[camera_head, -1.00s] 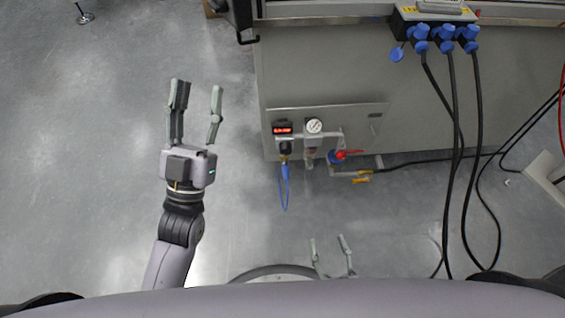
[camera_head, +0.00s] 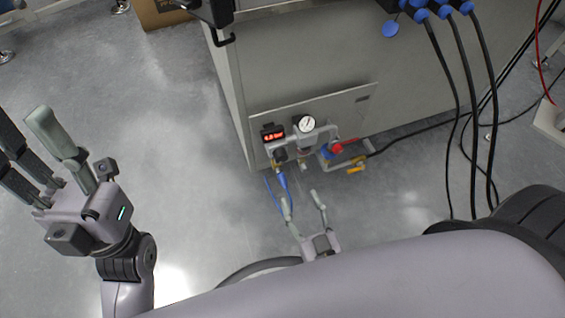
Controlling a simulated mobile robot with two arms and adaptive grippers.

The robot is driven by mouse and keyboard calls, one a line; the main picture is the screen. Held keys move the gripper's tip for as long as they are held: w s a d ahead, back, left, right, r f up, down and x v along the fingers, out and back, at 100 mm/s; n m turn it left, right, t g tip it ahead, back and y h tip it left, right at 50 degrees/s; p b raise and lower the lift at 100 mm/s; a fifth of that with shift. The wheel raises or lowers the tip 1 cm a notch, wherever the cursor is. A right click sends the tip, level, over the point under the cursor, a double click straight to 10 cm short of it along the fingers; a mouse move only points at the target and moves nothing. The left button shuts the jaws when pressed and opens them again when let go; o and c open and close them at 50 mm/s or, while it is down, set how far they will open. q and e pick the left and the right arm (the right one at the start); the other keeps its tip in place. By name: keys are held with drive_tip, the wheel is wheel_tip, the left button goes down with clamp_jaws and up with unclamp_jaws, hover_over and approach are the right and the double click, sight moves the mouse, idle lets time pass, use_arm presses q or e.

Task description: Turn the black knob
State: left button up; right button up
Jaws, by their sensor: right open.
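The black knob (camera_head: 280,155) sits just under the small red-lit display (camera_head: 273,133) on the pneumatic unit at the lower part of the grey cabinet. My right gripper (camera_head: 300,197) is open and empty. It shows small in the middle of the head view, with its fingers pointing up the picture, below the knob and apart from it. My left gripper (camera_head: 20,120) is at the left edge, large in view and far from the knob. Its fingers are spread with nothing between them.
A round gauge (camera_head: 306,124), a red handle (camera_head: 339,147) and a yellow valve handle (camera_head: 356,169) sit right of the knob. A blue hose (camera_head: 284,182) hangs below it, close to my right gripper. Black cables (camera_head: 455,110) run down at the right. The floor at left is clear.

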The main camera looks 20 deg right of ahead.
sight(282, 160)
drive_tip(key=w, duration=0.4)
drive_tip(key=w+b, duration=0.1)
drive_tip(key=w, duration=0.3)
drive_tip(key=w+b, duration=0.1)
drive_tip(key=w, duration=0.3)
drive_tip(key=shift+w+a, duration=0.1)
drive_tip(key=shift+a, duration=0.15)
drive_tip(key=c, duration=1.1)
drive_tip(key=shift+r+m, duration=0.1)
drive_tip(key=shift+m, duration=0.2)
drive_tip(key=shift+c, duration=0.2)
drive_tip(key=shift+m+p, duration=0.3)
drive_tip(key=shift+p, duration=0.05)
drive_tip(key=o, duration=1.1)
